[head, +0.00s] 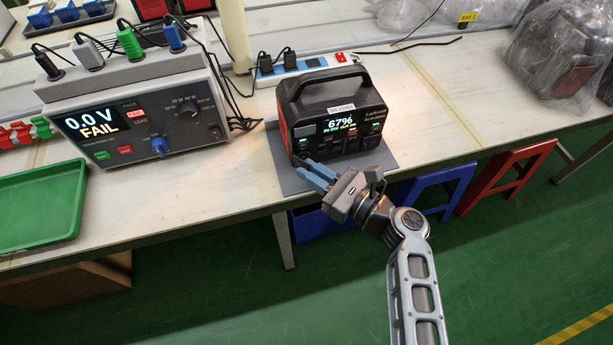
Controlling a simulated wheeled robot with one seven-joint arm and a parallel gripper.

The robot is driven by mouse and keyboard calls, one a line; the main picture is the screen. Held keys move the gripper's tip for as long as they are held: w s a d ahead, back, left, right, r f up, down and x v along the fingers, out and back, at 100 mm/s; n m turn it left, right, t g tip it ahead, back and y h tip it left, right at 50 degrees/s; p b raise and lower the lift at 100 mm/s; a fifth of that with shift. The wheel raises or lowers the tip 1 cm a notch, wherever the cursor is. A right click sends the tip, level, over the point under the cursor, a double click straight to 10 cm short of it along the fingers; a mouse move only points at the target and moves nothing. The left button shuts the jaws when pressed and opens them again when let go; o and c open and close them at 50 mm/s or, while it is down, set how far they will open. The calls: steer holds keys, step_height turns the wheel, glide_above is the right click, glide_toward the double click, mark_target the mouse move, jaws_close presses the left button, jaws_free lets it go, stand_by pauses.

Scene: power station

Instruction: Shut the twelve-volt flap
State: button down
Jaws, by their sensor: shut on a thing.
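The black and red power station (330,118) stands upright on a grey mat (388,161) near the table's front edge. Its lit display (341,126) reads 67%, and a row of dark sockets or covers runs along the lower front. My gripper (306,169) has blue fingers and reaches in from the lower right to the station's lower left front corner. Its fingers are close together, shut on what I take to be the twelve-volt flap. The flap itself is hidden by the fingers and too small to make out, so its angle cannot be told.
A grey tester (150,115) showing 0.0 V FAIL stands to the left, with a green tray (38,207) beyond it. A power strip (300,66) with cables lies behind the station. Bagged units (560,50) are at far right. The table right of the station is clear.

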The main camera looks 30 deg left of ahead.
mark_target(299, 160)
steer(key=n+g+b, duration=0.1)
steer(key=g, duration=0.1)
steer(key=w+n+g+b, duration=0.1)
steer(key=b, duration=0.1)
steer(key=n+g+b, duration=0.1)
steer(key=g, duration=0.1)
steer(key=shift+w+a+f+n+g+h, duration=0.1)
steer(key=shift+w+f+n+g+h, duration=0.15)
steer(key=shift+w+n+g+h, duration=0.1)
steer(key=n+g+b, duration=0.1)
steer(key=g+b, duration=0.1)
steer(key=b, duration=0.1)
steer(key=shift+w+n+g+h, duration=0.25)
steer(key=shift+w+n+h, duration=0.1)
steer(key=shift+w+r+n+g+h+b, duration=0.1)
steer(key=shift+r+n+g+h+b, duration=0.2)
steer(key=shift+g+b, duration=0.35)
steer(key=c, duration=1.2)
jaws_free()
steer(key=shift+o, duration=0.2)
steer(key=shift+w+r, duration=0.1)
steer(key=shift+w, duration=0.1)
